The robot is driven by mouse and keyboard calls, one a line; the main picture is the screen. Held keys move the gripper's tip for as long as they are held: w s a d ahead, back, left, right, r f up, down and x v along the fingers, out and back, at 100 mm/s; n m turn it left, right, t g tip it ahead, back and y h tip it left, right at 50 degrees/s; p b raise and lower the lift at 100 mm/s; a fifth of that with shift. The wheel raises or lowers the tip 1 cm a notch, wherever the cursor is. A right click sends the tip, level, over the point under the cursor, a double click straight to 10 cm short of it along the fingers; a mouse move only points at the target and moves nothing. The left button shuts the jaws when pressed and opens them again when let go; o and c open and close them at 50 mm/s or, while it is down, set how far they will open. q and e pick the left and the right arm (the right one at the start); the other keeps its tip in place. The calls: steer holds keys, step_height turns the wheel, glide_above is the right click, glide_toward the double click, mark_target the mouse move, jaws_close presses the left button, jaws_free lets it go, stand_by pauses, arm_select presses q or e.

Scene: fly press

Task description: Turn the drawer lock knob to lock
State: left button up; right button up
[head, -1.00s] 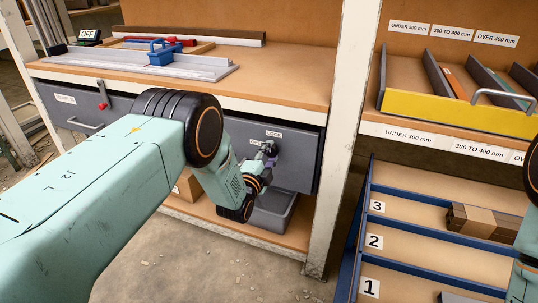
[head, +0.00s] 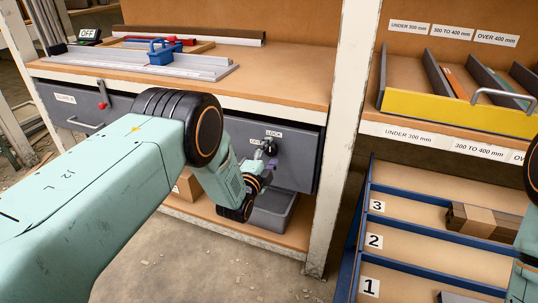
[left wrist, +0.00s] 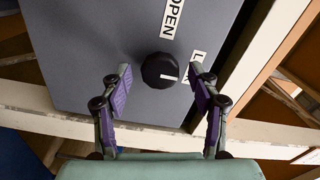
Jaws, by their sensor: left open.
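The black round lock knob (head: 270,147) is on the grey drawer front (head: 296,160) under the bench. In the left wrist view the knob (left wrist: 160,70) has a white mark pointing right, roughly toward the LOCK label (left wrist: 197,62), which a finger partly hides. The OPEN label (left wrist: 172,18) is above the knob. My left gripper (head: 263,160) is just below and in front of the knob. In the left wrist view my left gripper (left wrist: 160,76) is open, with purple-padded fingers on either side of the knob and visible gaps. My right gripper is out of view.
A grey bin (head: 273,212) stands on the lower shelf below the drawer. A white bench post (head: 340,130) is right of the drawer. Another drawer with a red latch (head: 102,103) is at left. Blue-edged numbered shelves (head: 430,240) are at right.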

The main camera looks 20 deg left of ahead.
arm_select(q)
steer(key=s+a, duration=0.1)
steer(key=s, duration=1.1)
stand_by(0.5)
